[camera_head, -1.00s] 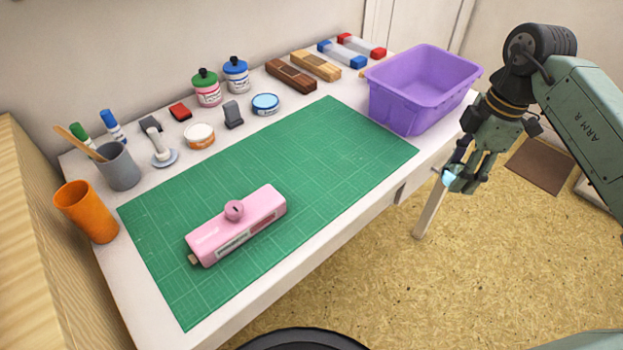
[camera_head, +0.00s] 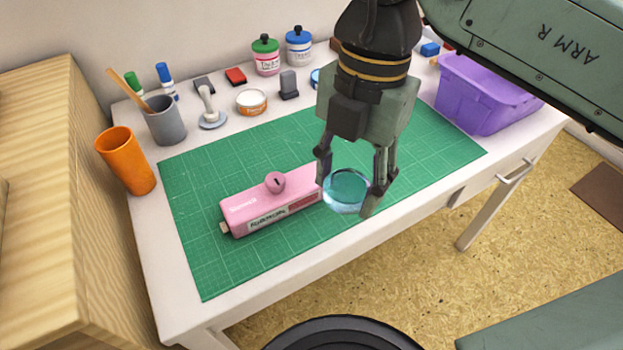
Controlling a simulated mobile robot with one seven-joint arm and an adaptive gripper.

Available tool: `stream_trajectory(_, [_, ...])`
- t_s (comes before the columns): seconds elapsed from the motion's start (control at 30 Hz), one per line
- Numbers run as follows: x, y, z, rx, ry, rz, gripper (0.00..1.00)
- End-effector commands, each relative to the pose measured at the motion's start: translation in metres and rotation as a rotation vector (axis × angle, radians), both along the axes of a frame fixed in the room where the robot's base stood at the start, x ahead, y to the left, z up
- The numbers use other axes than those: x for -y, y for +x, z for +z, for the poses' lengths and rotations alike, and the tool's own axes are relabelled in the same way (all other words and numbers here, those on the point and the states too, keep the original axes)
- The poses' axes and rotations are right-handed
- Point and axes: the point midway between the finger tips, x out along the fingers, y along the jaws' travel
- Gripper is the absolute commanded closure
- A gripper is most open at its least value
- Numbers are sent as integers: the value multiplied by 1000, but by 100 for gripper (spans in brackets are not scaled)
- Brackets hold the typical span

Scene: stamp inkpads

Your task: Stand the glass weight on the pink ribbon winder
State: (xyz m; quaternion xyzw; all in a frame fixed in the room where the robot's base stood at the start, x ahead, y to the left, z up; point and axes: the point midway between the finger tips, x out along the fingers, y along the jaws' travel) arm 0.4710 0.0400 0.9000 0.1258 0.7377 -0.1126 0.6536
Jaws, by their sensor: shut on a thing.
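The pink ribbon winder (camera_head: 248,207) is a long box with a round pink knob (camera_head: 275,182) on top. It lies on the green cutting mat (camera_head: 215,265), and its right end is near or behind my gripper. My gripper (camera_head: 345,190) points down and is shut on the glass weight (camera_head: 346,191), a clear, bluish round disc. The weight appears at the right end of the winder in the picture. I cannot tell how high it is above the winder or mat.
A purple bin (camera_head: 480,100) stands at the table's right. An orange cup (camera_head: 126,162) and a grey cup (camera_head: 166,122) stand at the left. Ink bottles, an orange-banded tin (camera_head: 251,103) and stamps line the back. The mat's front left is clear.

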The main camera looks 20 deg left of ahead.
Motion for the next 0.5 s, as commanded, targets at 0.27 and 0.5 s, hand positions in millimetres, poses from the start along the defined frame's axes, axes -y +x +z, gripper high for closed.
stream_trajectory(0.27, [-26,-66,-17,1,0,303,85])
stream_trajectory(0.5, [-36,-48,-19,-3,2,343,85])
